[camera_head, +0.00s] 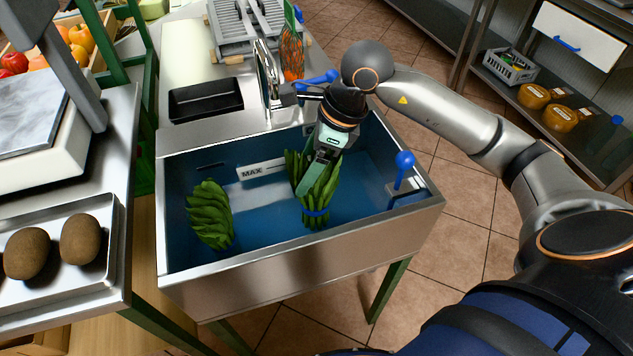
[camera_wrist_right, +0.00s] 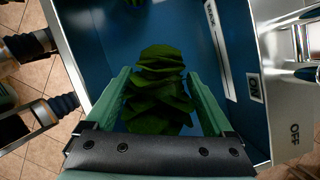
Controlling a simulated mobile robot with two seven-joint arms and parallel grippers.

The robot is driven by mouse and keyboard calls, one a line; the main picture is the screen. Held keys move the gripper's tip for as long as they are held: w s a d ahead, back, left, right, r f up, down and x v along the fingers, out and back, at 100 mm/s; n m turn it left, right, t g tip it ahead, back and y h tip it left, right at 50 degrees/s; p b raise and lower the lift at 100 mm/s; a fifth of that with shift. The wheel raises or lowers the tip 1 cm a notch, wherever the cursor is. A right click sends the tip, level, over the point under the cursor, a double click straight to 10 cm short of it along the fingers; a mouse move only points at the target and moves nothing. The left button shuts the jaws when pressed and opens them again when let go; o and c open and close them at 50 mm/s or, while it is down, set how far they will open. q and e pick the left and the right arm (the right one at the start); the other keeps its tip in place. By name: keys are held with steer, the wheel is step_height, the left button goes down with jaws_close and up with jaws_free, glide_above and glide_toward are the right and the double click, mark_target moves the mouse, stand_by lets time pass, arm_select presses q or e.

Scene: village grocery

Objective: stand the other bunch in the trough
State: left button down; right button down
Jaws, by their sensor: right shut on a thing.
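The trough (camera_head: 300,256) is a steel-rimmed basin with a blue inside. One green leafy bunch (camera_head: 210,215) stands at its left side, clear of my gripper. The other bunch (camera_head: 329,190), with a blue band low around it, is inside the trough right of the middle. My right gripper (camera_head: 308,190) reaches down from above and is shut on this bunch, which looks roughly upright. Whether its base touches the trough floor is hidden. In the right wrist view the held bunch (camera_wrist_right: 158,95) sits between the green fingers. My left gripper is not in view.
A MAX label (camera_head: 262,169) is on the trough's back wall. A blue-knobbed lever (camera_head: 404,162) rises at the right rim. A tap (camera_head: 266,80) and a black tray (camera_head: 205,100) are behind. A tray with brown round produce (camera_head: 81,239) lies at left.

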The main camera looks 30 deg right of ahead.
mark_target(315, 205)
steer(key=shift+w+d+f, duration=0.15)
steer(key=shift+d+f, duration=0.8)
steer(key=shift+f, duration=0.15)
steer(key=shift+w+d+f+b, duration=0.1)
steer(key=shift+d+f+b, duration=0.05)
steer(key=shift+f, duration=0.75)
steer(key=shift+d+f+b, duration=0.1)
steer(key=shift+f+b, duration=0.05)
steer(key=shift+f, duration=0.75)
steer(key=shift+f, duration=0.2)
jaws_free()
steer(key=shift+r, duration=0.1)
